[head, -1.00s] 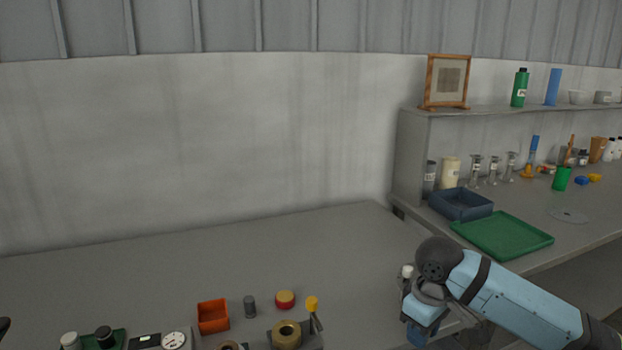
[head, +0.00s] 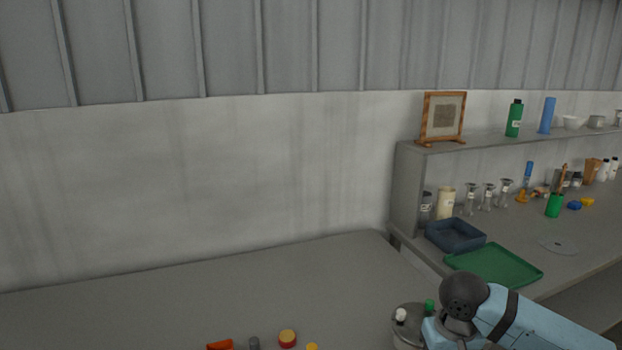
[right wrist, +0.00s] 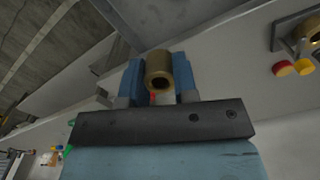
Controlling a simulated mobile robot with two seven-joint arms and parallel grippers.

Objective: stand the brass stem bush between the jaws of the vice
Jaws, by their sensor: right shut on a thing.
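The brass stem bush (right wrist: 159,72) is a short, thick brass ring or sleeve with a dark bore, seen in the right wrist view. My right gripper (right wrist: 158,80) is shut on it, one blue finger on each side. The bush is held clear of the surfaces I can see. In the head view my right arm comes in at the lower right, and its gripper and the bush are not clearly visible. I cannot make out the vice for certain in either view. My left gripper is not in view.
A metal lid or vessel (head: 405,339) stands beside my right arm. A green tray (head: 494,265) and dark blue bin (head: 456,236) lie right. The middle bench (head: 250,285) is clear.

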